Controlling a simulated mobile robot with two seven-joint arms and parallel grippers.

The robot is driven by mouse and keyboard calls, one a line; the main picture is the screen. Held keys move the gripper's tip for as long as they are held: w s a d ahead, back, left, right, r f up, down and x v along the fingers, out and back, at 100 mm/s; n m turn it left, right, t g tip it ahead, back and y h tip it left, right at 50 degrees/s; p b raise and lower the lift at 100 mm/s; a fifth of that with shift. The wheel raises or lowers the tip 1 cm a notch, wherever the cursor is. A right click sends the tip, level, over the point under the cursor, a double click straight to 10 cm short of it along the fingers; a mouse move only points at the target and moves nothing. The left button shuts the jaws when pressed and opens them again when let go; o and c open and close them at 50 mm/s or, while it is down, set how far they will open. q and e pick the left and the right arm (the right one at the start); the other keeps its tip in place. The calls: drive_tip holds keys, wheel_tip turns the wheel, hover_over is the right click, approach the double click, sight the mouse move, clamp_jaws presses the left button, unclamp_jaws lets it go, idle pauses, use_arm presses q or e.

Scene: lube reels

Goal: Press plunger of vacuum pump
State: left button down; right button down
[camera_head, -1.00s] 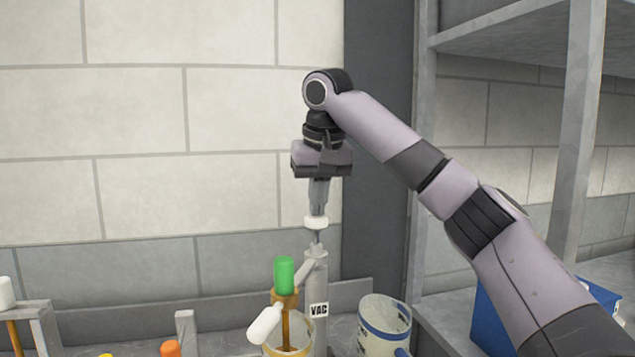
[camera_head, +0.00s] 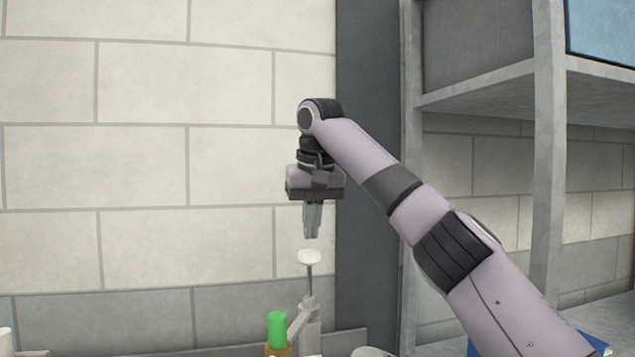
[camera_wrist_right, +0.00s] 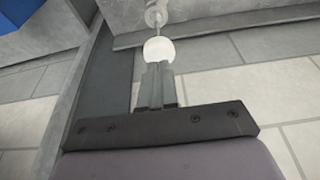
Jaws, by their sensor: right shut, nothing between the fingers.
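The vacuum pump (camera_head: 309,318) stands at the bottom centre of the head view, its lower part cut off by the frame. Its plunger rod rises from the top and ends in a white round knob (camera_head: 309,257). My left gripper is not in view.
A green-capped item (camera_head: 277,330) stands left of the pump, close to it. A grey shelf unit (camera_head: 548,150) is at the right, with a dark post behind my arm. A tiled wall is behind. The space left of my right gripper is free.

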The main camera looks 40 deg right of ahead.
drive_tip(key=d+v, duration=0.1)
drive_tip(key=v, duration=0.6)
drive_tip(key=shift+a+r, duration=0.45)
idle(3.6)
